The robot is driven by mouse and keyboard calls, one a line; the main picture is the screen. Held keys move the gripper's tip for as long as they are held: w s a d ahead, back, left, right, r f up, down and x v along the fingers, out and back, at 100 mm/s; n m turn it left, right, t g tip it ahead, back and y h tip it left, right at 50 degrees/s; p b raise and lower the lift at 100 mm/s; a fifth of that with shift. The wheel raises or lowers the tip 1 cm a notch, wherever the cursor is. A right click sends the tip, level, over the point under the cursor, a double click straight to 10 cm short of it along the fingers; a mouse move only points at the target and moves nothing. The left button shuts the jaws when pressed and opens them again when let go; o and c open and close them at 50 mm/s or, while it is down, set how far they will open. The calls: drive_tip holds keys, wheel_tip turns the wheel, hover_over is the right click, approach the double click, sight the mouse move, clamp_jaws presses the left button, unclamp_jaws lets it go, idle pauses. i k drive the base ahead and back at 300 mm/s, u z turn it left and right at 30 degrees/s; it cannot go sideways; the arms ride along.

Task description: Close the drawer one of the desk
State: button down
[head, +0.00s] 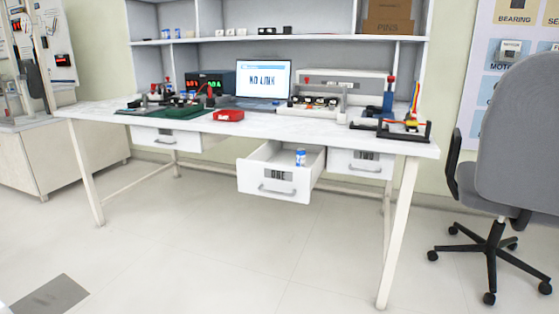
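The desk (270,126) has a white top and pale legs, and stands across the middle of the head view. Drawer one (252,181), labelled "ONE", is pulled well out from under the desk's middle. Its grey handle (277,190) is on the front face. A small blue and white cylinder (300,157) stands upright inside the open drawer. Drawer two (357,160), labelled "TWO", is to its right and looks shut. Another drawer (168,137) at the left looks shut, its label not readable. My gripper is not in view.
A grey office chair (518,145) stands right of the desk. The tiled floor (200,250) in front is clear apart from a dark grey patch (50,296) at lower left. On the desk are a monitor (264,80), a red box (229,115) and other equipment.

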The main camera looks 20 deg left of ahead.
sight(271, 171)
drive_tip(key=u, duration=0.15)
drive_tip(key=i, duration=1.15)
drive_tip(key=u, duration=0.6)
